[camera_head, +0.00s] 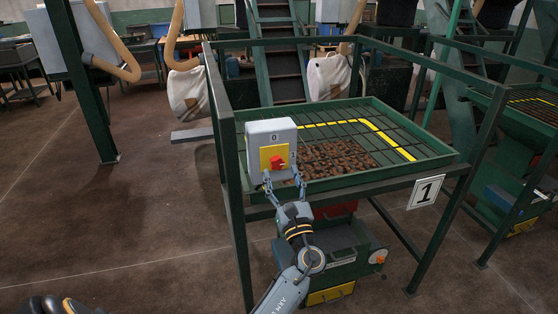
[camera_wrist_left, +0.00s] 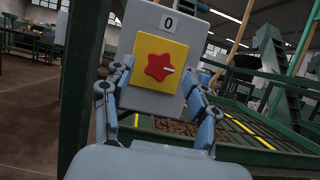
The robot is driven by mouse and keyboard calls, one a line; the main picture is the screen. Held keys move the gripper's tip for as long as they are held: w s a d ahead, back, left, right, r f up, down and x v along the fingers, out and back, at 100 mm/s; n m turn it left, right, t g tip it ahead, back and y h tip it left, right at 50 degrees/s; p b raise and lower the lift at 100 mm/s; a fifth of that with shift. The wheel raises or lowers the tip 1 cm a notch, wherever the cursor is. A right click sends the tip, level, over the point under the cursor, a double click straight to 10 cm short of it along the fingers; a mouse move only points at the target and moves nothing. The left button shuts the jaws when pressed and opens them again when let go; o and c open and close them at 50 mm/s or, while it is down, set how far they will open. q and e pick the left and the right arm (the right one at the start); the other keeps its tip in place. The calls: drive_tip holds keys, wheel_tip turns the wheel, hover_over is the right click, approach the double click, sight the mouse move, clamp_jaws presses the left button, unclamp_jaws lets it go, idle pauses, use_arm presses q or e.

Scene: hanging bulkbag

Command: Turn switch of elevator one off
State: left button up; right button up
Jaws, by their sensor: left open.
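The switch of elevator one is a red knob (camera_head: 277,162) on a yellow plate, on a grey box (camera_head: 256,134) labelled 0 above the plate. In the left wrist view the star-shaped red knob (camera_wrist_left: 160,68) has a white mark pointing right, not up to the 0. My left gripper (camera_head: 281,171) is open in front of the box, with its fingers apart. In the left wrist view the left gripper's fingers (camera_wrist_left: 160,90) stand on both sides of the knob; I see no grip on it. Whether a fingertip touches the box cannot be told. My right gripper is not in view.
The box is mounted on the green frame (camera_head: 231,185) around a grated hopper (camera_head: 415,165) holding brown pieces. A sign with 1 (camera_head: 425,192) hangs on its front. Open floor (camera_head: 120,220) lies to the left.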

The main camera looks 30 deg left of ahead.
sight(278, 165)
use_arm(q)
drive_tip(key=shift+p+x, duration=0.35)
drive_tip(key=shift+x, duration=1.35)
drive_tip(key=c, duration=1.1)
drive_tip(key=shift+f+n+b, duration=0.15)
drive_tip(key=shift+n+b, duration=0.25)
drive_tip(key=shift+b, duration=0.05)
drive_tip(key=shift+c, duration=0.2)
drive_tip(key=n+g+b, duration=0.2)
drive_tip(key=n+b, duration=0.2)
drive_tip(key=n+g+y+b, duration=0.1)
drive_tip(key=n+g+b, duration=0.1)
drive_tip(key=n+b, duration=0.2)
drive_tip(key=n+g+y+b, duration=0.1)
drive_tip(key=n+b, duration=0.2)
drive_tip(key=n, duration=0.1)
drive_tip(key=shift+w+d+f+g+b, duration=0.1)
drive_tip(key=shift+g+b, duration=0.3)
drive_tip(key=n+g+b, duration=0.1)
drive_tip(key=n+b, duration=0.1)
drive_tip(key=n, duration=0.1)
drive_tip(key=shift+n+g+h+b, duration=0.3)
drive_tip(key=shift+n+g+b, duration=0.25)
drive_tip(key=shift+n, duration=0.65)
drive_tip(key=shift+r+n+g+h+b, duration=0.15)
drive_tip(key=shift+n+g+h+b, duration=0.15)
drive_tip(key=shift+n, duration=0.8)
drive_tip(key=shift+r+n+g+h+b, duration=0.15)
drive_tip(key=shift+n+h, duration=0.25)
drive_tip(key=shift+n, duration=0.7)
